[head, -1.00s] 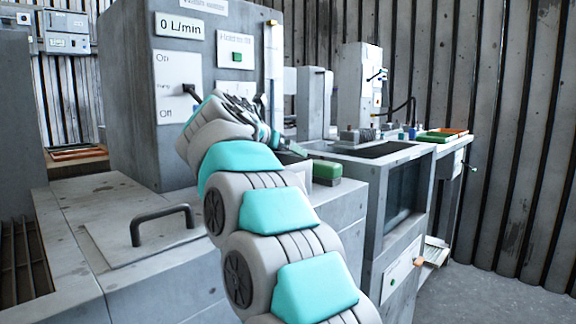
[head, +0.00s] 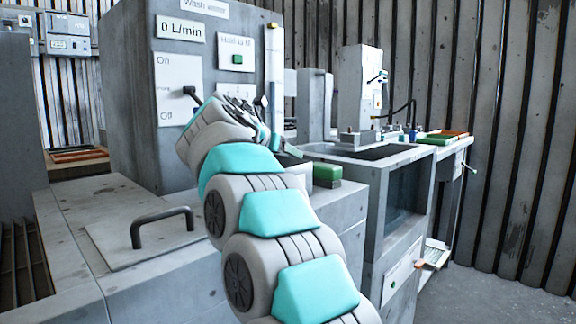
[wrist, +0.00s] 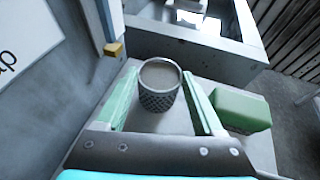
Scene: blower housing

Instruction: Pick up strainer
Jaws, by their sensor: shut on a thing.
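The strainer (wrist: 160,98) is a dark mesh cup with a pale round top, seen in the wrist view. It stands between the two green fingers of my gripper (wrist: 161,78), which is shut on it. A narrow gap seems to show beside the fingers from this angle. In the head view my gripper (head: 264,112) is at the far end of my arm, in front of the grey wash-water cabinet (head: 140,90). The strainer is hidden there behind my wrist.
A green block (wrist: 240,110) lies on the grey ledge right of my gripper; it also shows in the head view (head: 327,174). A sink unit (head: 400,170) stands beyond. A black handle (head: 162,225) rises from the front counter. A lever sticks out of the cabinet near my wrist.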

